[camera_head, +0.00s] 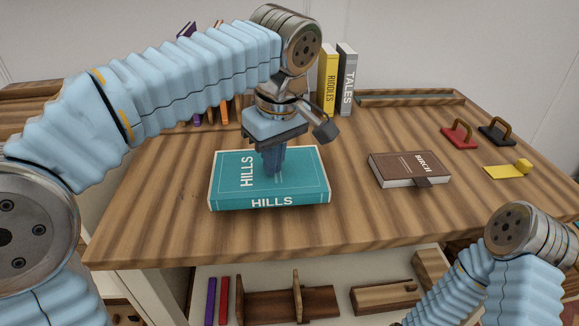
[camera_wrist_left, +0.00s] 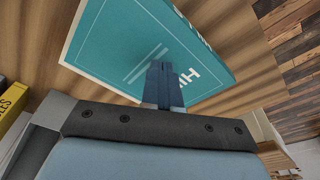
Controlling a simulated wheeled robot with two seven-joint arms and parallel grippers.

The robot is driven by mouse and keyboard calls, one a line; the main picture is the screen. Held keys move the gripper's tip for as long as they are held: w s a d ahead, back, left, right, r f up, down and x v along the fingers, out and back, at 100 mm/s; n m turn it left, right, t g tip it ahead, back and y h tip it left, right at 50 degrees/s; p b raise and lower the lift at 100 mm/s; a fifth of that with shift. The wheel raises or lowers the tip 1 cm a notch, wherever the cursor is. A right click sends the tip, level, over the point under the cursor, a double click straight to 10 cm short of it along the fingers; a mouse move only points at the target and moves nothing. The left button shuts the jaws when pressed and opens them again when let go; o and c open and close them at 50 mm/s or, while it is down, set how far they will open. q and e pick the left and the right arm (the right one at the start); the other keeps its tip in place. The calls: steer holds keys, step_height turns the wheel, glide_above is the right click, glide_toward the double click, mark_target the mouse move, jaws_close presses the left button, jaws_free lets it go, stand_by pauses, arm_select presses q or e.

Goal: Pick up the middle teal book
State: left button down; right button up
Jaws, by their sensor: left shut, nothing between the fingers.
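The teal book (camera_head: 300,185), marked HILLS, lies flat on the wooden table near its front edge, spine toward me. My left gripper (camera_head: 273,170) points down over the middle of its cover. Its fingers are together with nothing between them. I cannot tell whether the fingertips touch the cover. In the left wrist view the teal book (camera_wrist_left: 130,45) lies beyond the closed fingers (camera_wrist_left: 163,85), which hide part of its title. My right arm shows at the lower right, but its gripper is out of view.
A brown book (camera_head: 400,168) lies to the right. Yellow RIDDLES (camera_head: 328,80) and grey TALES (camera_head: 347,80) books stand at the back. Red (camera_head: 458,134), black (camera_head: 496,132) and yellow (camera_head: 505,171) items sit at the right. A shelf (camera_head: 330,262) below holds several things. Table between the books is clear.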

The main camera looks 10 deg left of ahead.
mark_target(258, 165)
arm_select(q)
steer(key=w+a, duration=0.1)
steer(key=w+a+f, duration=0.1)
steer(key=w+a, duration=0.1)
steer(key=shift+a, duration=0.2)
steer(key=shift+s+f, duration=0.15)
steer(key=shift+f, duration=0.2)
